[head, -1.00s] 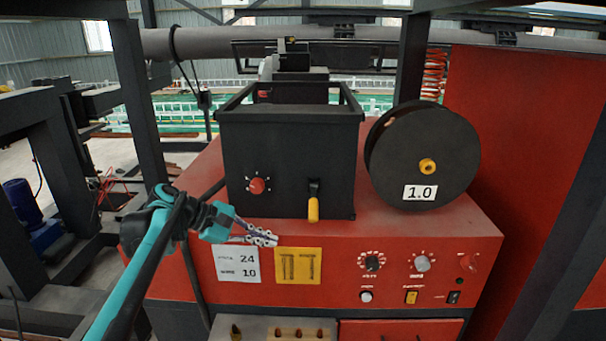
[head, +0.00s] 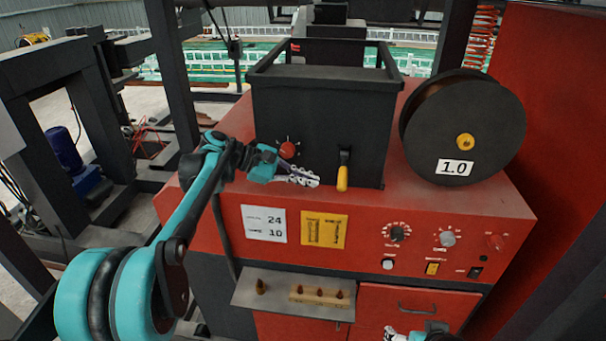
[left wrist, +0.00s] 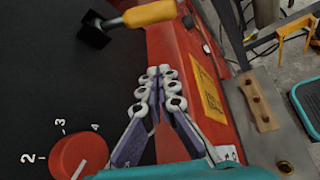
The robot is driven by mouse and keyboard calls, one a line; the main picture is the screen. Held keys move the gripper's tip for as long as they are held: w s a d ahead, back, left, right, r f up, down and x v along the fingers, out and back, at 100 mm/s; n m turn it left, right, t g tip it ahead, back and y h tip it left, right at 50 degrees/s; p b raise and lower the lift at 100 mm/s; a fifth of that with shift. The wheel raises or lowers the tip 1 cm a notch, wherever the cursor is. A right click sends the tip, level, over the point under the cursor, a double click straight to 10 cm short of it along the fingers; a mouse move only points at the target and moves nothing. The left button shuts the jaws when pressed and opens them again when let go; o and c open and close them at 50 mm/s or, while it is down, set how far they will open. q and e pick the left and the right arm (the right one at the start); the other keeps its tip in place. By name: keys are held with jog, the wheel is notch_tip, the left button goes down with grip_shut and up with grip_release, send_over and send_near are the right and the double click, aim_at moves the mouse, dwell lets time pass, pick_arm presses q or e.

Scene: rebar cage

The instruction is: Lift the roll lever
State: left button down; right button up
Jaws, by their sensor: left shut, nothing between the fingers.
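The roll lever (head: 342,178) has a yellow handle that hangs down from a black pivot on the front of the black box (head: 310,125). In the left wrist view, the yellow handle (left wrist: 150,13) shows at the top, just beyond my fingertips. My left gripper (head: 316,181) is shut and empty, just left of the handle and level with it. In the left wrist view, its fingertips (left wrist: 159,72) are together, with a gap to the handle. My right gripper (head: 390,334) barely shows at the bottom edge of the head view; its jaw state is unclear.
A red knob (head: 288,150) is on the box left of the lever, close to my left gripper. A black spool (head: 465,115) marked 1.0 stands at the right. Below are the red cabinet's knobs and a grey shelf (head: 275,292) with a small wooden block.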

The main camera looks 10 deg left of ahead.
aim_at(343, 172)
pick_arm(q)
jog(key=p+x, duration=0.1)
jog(key=x, duration=0.5)
jog(key=shift+r, duration=0.15)
jog(key=r, duration=0.1)
jog(key=s+r+p, duration=0.1)
jog(key=shift+s+d+r+p, duration=0.25)
jog(key=shift+d+r+p, duration=0.05)
jog(key=shift+r, duration=0.1)
jog(key=shift+s+d+r, duration=0.1)
jog(key=shift+r, duration=0.1)
jog(key=shift+s, duration=0.1)
